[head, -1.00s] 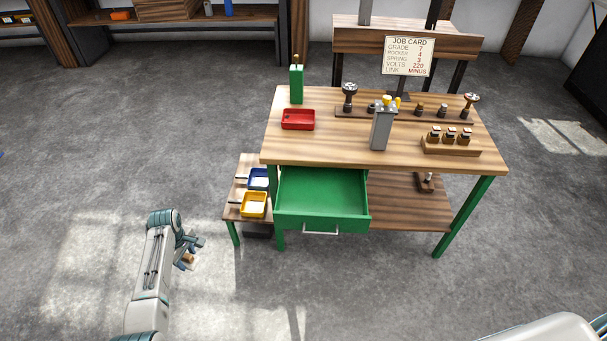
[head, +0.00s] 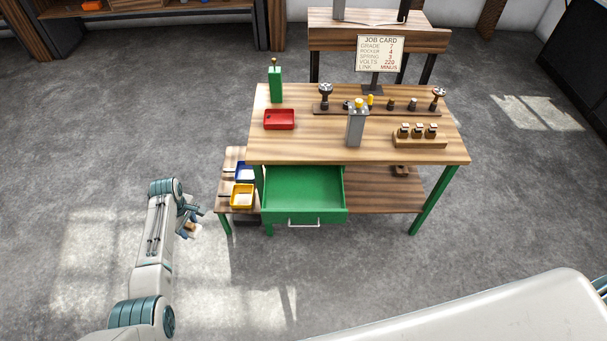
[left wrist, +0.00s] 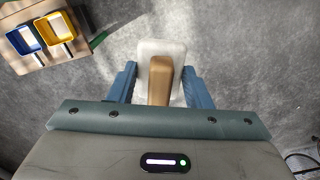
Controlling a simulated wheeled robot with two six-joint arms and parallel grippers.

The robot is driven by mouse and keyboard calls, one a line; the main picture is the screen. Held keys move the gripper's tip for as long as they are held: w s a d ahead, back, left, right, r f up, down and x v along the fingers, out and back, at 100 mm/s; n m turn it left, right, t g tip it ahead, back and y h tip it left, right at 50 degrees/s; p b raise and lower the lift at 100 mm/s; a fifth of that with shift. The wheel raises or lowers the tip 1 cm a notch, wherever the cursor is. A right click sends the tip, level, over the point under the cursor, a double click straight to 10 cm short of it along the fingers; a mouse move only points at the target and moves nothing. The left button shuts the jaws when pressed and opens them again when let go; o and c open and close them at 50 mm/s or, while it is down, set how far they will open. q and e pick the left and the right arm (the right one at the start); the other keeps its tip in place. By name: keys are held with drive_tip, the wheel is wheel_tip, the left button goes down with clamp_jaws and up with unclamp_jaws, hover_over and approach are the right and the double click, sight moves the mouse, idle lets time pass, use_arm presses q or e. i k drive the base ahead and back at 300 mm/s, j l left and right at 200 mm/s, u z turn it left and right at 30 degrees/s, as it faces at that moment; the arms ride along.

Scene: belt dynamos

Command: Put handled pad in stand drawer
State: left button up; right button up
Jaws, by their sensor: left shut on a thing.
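My left gripper (head: 190,218) is to the left of the workbench, above the floor. In the left wrist view, my left gripper (left wrist: 160,88) is shut on the handled pad (left wrist: 162,55), a whitish block with a tan wooden handle. The pad shows small in the head view (head: 189,229). The green stand drawer (head: 304,190) is pulled out under the bench top and looks empty. The drawer is to the right of the gripper and apart from it. My right gripper is not in view; a pale arm link of mine crosses the lower right.
A low side shelf with a blue tray (head: 244,172) and a yellow tray (head: 242,195) stands between my left gripper and the drawer. The bench top (head: 300,149) bears a red tray (head: 279,119), a green canister (head: 275,84) and a grey device (head: 356,127). Floor before the bench is clear.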

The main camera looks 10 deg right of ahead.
sight(296, 192)
drive_tip(key=i+l+z, duration=0.1)
drive_tip(key=z, duration=0.4)
drive_tip(key=i+l+z, duration=0.1)
drive_tip(key=l+z, duration=0.15)
drive_tip(key=z, duration=0.2)
drive_tip(key=i+l+z, duration=0.1)
drive_tip(key=z, duration=0.4)
drive_tip(key=i, duration=0.05)
